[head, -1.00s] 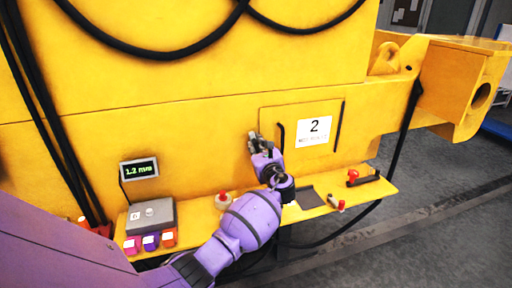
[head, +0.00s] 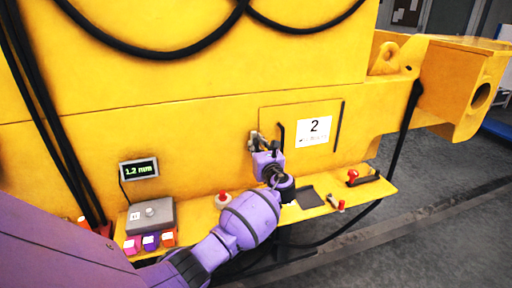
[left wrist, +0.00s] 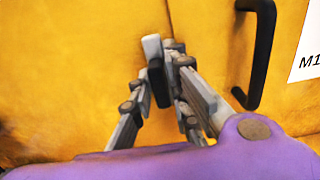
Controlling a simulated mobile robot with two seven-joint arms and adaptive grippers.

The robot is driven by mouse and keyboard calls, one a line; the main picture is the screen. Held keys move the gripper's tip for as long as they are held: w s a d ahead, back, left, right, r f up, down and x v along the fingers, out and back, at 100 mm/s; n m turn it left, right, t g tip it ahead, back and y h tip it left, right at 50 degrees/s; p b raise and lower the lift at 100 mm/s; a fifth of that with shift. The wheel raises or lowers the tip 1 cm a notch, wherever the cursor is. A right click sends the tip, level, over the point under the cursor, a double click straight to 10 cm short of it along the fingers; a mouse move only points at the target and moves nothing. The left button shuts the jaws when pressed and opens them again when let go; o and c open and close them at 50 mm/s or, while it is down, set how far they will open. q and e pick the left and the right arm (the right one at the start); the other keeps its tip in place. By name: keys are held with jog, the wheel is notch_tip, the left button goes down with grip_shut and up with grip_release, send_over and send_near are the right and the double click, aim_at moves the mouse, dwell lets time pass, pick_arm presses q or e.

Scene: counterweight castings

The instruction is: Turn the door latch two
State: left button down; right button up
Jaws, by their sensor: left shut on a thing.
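The yellow door (head: 300,135) with the white label "2" is flush in the yellow casting. Its black bar handle (left wrist: 259,50) stands to the right of my left gripper in the left wrist view. My left gripper (head: 257,140) is at the door's left edge. In the left wrist view my left gripper (left wrist: 160,75) is shut on the door latch (left wrist: 154,62), a small piece with a pale upper end and a dark lower part at the door seam. The fingers hide part of the latch. My right gripper is not in view.
A yellow shelf below the door carries a grey box (head: 150,215), coloured blocks (head: 151,242), a red button (head: 223,197) and a red-knobbed lever (head: 353,175). A display (head: 139,170) reads 1.2 mm. Black cables hang at the left and top.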

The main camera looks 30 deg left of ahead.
pick_arm(q)
jog(key=c, duration=1.8)
grip_release()
jog(key=v, duration=1.2)
